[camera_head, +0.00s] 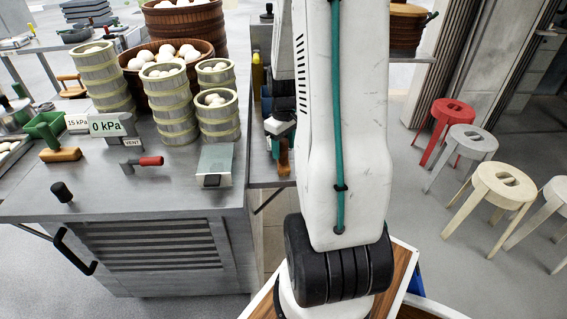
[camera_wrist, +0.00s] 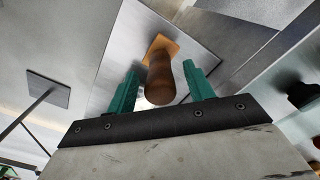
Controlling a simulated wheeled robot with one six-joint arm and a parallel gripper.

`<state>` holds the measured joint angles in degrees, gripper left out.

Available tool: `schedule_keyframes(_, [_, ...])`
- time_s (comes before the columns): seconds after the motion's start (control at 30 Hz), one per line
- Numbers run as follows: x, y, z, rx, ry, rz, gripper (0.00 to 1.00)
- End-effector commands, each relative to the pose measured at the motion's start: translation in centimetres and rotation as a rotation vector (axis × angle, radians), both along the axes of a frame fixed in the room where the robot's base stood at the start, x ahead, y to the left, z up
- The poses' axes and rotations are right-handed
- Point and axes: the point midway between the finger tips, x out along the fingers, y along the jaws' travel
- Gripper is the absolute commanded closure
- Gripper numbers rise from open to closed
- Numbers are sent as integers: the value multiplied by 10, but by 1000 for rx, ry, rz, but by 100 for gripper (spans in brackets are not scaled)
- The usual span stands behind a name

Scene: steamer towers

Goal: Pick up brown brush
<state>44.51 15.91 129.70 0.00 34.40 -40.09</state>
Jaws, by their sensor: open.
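The brown brush (camera_wrist: 160,80) shows in the wrist view as a round brown handle with a flat orange-brown part at its far end. My gripper (camera_wrist: 161,76) is open, with one green finger on each side of the handle. A narrow gap shows beside each finger, and the fingers do not appear to press on it. In the head view my gripper (camera_head: 279,140) is small and partly hidden behind my arm, over the narrow side counter. A brown piece, likely the brush (camera_head: 284,158), shows just below it.
The steel counter (camera_head: 120,195) at left holds steamer towers (camera_head: 172,105), a pressure display (camera_head: 108,126), a red-handled valve (camera_head: 150,161) and a green-handled wooden tool (camera_head: 60,154). A yellow bottle (camera_head: 257,75) stands behind my gripper. Stools (camera_head: 500,185) stand at right on open floor.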

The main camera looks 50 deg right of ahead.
Motion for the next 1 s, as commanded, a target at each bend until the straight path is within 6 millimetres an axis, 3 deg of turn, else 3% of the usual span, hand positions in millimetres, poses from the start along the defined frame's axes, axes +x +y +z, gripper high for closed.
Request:
schedule_keyframes(0.27, [0, 0, -4, -1, -1, -1, 48])
schedule_keyframes(0.4, [0, 0, -3, 0, 0, -1, 87])
schedule_keyframes(0.47, [0, 0, -3, 0, 0, -1, 100])
schedule_keyframes(0.77, [0, 0, -2, -1, -1, -1, 100])
schedule_keyframes(1.0, [2, 2, 12, -2, -3, 4, 100])
